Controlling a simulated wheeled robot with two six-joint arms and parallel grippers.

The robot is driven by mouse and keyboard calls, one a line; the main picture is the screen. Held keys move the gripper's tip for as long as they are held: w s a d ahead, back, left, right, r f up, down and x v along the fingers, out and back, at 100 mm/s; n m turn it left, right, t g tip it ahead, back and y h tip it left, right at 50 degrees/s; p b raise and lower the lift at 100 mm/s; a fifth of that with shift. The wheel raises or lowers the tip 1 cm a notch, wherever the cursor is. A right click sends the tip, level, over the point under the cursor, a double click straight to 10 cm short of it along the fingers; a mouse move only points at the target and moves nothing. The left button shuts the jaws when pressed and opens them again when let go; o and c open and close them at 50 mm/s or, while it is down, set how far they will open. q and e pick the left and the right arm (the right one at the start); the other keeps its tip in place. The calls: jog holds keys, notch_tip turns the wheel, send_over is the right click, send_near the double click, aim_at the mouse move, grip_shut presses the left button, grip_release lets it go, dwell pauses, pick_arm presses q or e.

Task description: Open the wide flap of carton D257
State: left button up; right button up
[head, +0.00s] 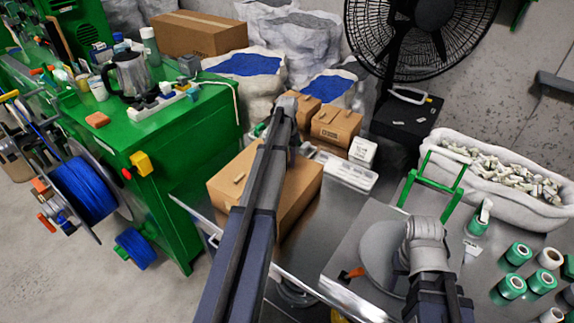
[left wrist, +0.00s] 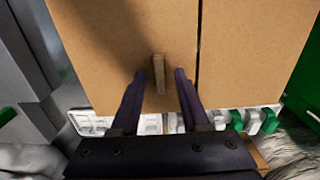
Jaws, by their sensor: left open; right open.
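A brown carton (head: 222,187) stands on the steel table, partly hidden behind my left arm in the head view. In the left wrist view its top (left wrist: 100,50) fills most of the picture, with a dark seam running away from me. A small tan tab (left wrist: 158,75) stands up on the panel left of the seam; it also shows in the head view (head: 238,178). No carton number is readable. My left gripper (left wrist: 160,78) is open, with the tab between its fingertips. My right gripper (head: 443,290) is open and empty at the lower right, apart from the carton.
Smaller cartons (head: 335,125) and white parts (head: 345,172) lie behind the carton. A green frame (head: 433,183), a white sack (head: 500,175) and several green spools (head: 512,287) are on the right. A green bench (head: 190,125) stands left.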

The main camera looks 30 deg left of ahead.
pick_arm(q)
grip_shut()
dwell(0.4)
dwell(1.1)
